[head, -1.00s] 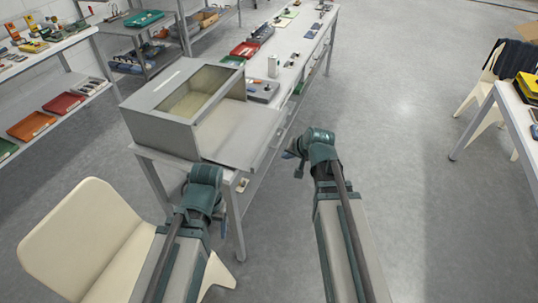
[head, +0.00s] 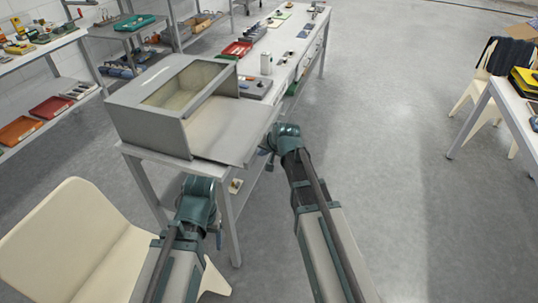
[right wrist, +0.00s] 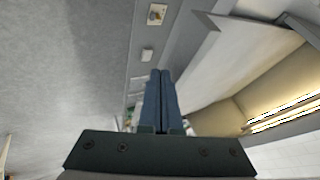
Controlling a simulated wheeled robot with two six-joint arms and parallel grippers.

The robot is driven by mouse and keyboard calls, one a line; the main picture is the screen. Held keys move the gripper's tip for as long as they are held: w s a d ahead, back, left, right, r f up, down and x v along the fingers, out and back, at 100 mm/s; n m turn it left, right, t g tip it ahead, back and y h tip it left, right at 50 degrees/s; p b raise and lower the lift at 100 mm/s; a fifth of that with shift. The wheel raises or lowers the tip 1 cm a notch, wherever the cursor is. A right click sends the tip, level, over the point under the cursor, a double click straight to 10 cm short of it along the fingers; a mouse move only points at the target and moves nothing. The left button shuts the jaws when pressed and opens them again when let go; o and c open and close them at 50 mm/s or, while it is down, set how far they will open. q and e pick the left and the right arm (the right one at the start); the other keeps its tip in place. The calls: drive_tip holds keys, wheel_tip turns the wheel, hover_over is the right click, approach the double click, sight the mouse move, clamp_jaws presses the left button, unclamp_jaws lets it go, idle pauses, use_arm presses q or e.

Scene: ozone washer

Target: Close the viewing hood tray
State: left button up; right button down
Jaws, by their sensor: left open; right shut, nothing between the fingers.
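The viewing hood (head: 150,128) is a grey metal box with a sloped glass window, standing on the near end of a long table. Its flat grey tray (head: 228,135) sticks out of the open side toward the right. In the right wrist view the tray (right wrist: 245,55) is a pale panel running to the hood's lit inside (right wrist: 225,118). My right gripper (head: 266,153) is beside the tray's outer right edge; I cannot tell whether it touches. Its blue fingers (right wrist: 159,100) are shut and empty. My left gripper (head: 219,238) is low in front of the table, its fingers mostly hidden.
A cream chair (head: 75,240) stands at the near left, close to my left arm. The long table (head: 290,50) carries small tools and a red tray (head: 237,49) behind the hood. Shelves stand at left.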

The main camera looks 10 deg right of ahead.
sight(216, 144)
drive_tip(key=shift+a, duration=0.15)
drive_tip(key=w+a, duration=0.4)
drive_tip(key=a, duration=0.2)
drive_tip(key=w+a, duration=0.4)
drive_tip(key=a, duration=0.1)
drive_tip(key=w+a, duration=0.4)
drive_tip(key=a, duration=0.2)
drive_tip(key=shift+a, duration=0.3)
drive_tip(key=shift+w+a, duration=0.15)
drive_tip(key=shift+a, duration=0.05)
use_arm(q)
drive_tip(key=shift+d, duration=0.1)
use_arm(e)
drive_tip(key=shift+s+d, duration=0.45)
drive_tip(key=shift+d, duration=0.05)
drive_tip(key=shift+s+d, duration=0.9)
drive_tip(key=shift+d, duration=0.3)
use_arm(q)
wheel_tip(216, 144, up, 8)
drive_tip(key=p, duration=0.8)
drive_tip(key=shift+d, duration=0.35)
use_arm(e)
drive_tip(key=v, duration=1)
drive_tip(key=shift+d, duration=0.2)
